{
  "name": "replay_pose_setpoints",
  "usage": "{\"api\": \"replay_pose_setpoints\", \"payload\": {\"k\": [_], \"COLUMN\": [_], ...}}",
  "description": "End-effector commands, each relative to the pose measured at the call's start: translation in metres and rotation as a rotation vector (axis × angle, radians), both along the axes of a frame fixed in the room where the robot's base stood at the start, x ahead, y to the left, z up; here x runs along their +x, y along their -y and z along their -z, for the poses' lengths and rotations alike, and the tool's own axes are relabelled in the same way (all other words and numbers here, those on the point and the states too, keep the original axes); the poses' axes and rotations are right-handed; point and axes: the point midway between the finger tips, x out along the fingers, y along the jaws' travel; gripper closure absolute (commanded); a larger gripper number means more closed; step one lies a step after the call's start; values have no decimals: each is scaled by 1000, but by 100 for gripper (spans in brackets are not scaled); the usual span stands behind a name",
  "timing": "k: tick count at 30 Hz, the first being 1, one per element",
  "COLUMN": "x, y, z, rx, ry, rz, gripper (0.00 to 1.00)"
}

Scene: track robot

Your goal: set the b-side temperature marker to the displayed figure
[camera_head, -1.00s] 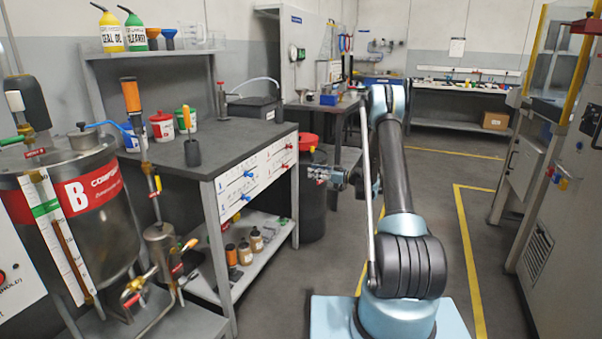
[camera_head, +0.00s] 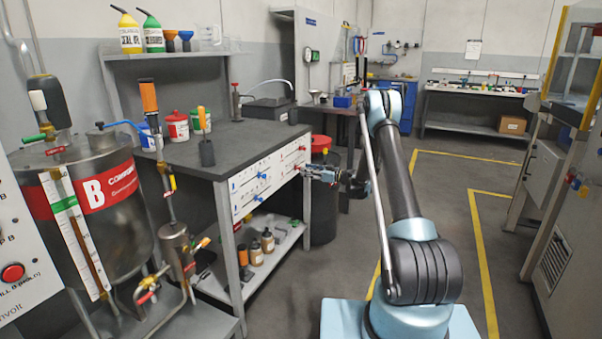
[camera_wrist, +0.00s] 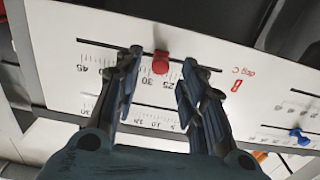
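A white scale panel (camera_head: 270,178) is on the front of the dark bench, with blue knobs at left and red knobs at right. In the wrist view a red marker (camera_wrist: 160,63) sits in a slot above a "deg C" scale, between about 30 and 25. My gripper (camera_wrist: 162,72) is open, with its two fingertips on either side of the red marker and apart from each other; contact cannot be told. My gripper also shows in the head view (camera_head: 322,173) at the panel's right end. No displayed temperature figure is readable.
A steel tank labelled B (camera_head: 95,195) with a sight gauge and pipes stands at the left. Pots and tools stand on the bench top (camera_head: 235,143). A dark bin with a red lid (camera_head: 321,205) stands beside the bench.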

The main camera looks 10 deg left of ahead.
Motion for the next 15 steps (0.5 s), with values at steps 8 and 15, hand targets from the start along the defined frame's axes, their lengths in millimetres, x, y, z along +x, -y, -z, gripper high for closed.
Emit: {"api": "replay_pose_setpoints", "payload": {"k": [8,15], "x": [11,14], "y": [-32,-38], "z": [0,0], "rx": [0,0], "ry": [0,0], "rz": [-1,-1], "gripper": [62,62]}}
